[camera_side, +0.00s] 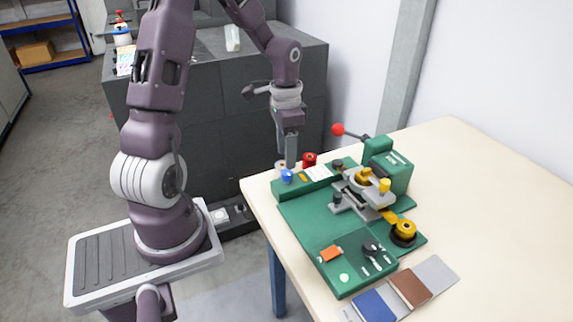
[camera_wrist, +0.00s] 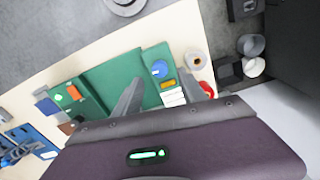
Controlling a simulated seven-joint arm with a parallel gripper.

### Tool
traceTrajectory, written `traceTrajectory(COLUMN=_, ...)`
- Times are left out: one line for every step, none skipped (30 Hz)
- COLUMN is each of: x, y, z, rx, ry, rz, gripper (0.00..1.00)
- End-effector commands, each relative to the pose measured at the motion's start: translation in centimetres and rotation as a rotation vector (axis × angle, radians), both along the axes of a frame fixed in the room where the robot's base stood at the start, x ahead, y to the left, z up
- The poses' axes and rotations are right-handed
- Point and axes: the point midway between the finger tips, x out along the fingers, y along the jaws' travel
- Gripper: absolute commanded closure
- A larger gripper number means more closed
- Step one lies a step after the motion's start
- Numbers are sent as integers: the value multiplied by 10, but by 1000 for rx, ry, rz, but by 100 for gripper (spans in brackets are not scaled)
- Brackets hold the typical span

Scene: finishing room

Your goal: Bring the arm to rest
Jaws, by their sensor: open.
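The blue knob (camera_wrist: 159,68) and the green machine (camera_wrist: 112,78) show between and beyond the fingers.
The cream table (camera_side: 478,170) is bare on its right side. A red-knobbed lever (camera_side: 338,130) sticks up from the machine. Blue and brown blocks (camera_side: 410,288) lie at the front. Dark grey cabinets (camera_side: 225,110) stand behind my arm, and a wall is at the right.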

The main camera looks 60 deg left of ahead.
Motion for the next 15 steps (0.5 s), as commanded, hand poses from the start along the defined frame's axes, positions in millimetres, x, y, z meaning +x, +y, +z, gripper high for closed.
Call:
traceTrajectory(x=0, y=1, z=8, rx=3, ry=-2, rz=1, gripper=51)
traceTrajectory(x=0, y=1, z=11, rx=2, ry=-2, rz=1, gripper=51)
traceTrajectory(x=0, y=0, z=14, rx=1, ry=-1, rz=0, gripper=51)
traceTrajectory(x=0, y=0, z=16, rx=1, ry=-1, rz=0, gripper=51)
traceTrajectory(x=0, y=0, z=16, rx=0, ry=-1, rz=0, gripper=51)
traceTrajectory(x=0, y=0, z=17, rx=0, ry=0, rz=0, gripper=51)
traceTrajectory(x=0, y=0, z=17, rx=0, ry=0, rz=0, gripper=51)
traceTrajectory(x=0, y=0, z=17, rx=0, ry=0, rz=0, gripper=51)
traceTrajectory(x=0, y=0, z=17, rx=0, ry=0, rz=0, gripper=51)
traceTrajectory(x=0, y=0, z=17, rx=0, ry=0, rz=0, gripper=51)
traceTrajectory(x=0, y=0, z=17, rx=0, ry=0, rz=0, gripper=51)
traceTrajectory(x=0, y=0, z=17, rx=1, ry=0, rz=0, gripper=51)
traceTrajectory(x=0, y=-2, z=19, rx=6, ry=-2, rz=-1, gripper=51)
traceTrajectory(x=-1, y=-5, z=24, rx=15, ry=-4, rz=-1, gripper=51)
traceTrajectory(x=-2, y=-12, z=35, rx=37, ry=-14, rz=-1, gripper=51)
